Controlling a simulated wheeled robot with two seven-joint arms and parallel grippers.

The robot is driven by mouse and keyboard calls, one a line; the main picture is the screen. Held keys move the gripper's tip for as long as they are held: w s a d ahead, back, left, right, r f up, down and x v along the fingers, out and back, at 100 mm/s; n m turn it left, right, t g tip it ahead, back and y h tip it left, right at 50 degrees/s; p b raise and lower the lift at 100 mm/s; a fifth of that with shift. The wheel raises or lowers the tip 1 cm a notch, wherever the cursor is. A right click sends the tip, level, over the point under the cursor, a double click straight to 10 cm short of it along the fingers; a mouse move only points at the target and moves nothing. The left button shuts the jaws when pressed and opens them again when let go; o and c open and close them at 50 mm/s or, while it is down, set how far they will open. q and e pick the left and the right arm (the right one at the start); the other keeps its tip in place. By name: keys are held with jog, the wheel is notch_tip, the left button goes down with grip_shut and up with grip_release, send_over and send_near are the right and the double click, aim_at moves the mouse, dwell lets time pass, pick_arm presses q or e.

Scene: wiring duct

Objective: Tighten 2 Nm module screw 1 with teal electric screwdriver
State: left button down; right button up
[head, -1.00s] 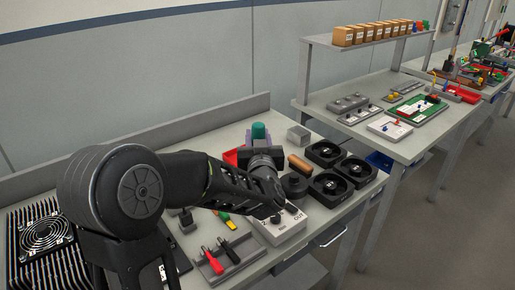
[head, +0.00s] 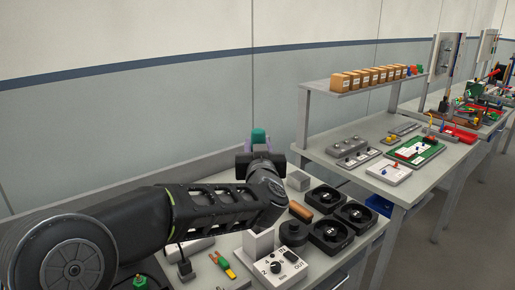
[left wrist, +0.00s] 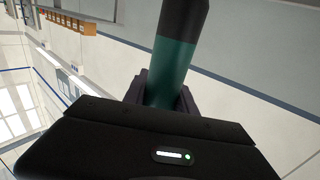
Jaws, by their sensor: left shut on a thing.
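The teal electric screwdriver (left wrist: 172,72) has a teal body with a black upper part in the left wrist view. My left gripper (left wrist: 160,98) is shut on it, with dark fingers on both sides of the body. In the head view the teal top of the screwdriver (head: 259,136) shows just beyond my left gripper (head: 258,150), above the back of the bench. Its lower end is hidden behind my arm. I cannot make out the module screw in either view. My right gripper is in neither view.
Black fans (head: 330,231), an orange-brown cylinder (head: 301,211), a black round part (head: 293,233) and a white box with a dial (head: 278,268) crowd the near bench. A grey block (head: 298,181) sits behind them. A second bench (head: 330,150) with a shelf of boxes stands right.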

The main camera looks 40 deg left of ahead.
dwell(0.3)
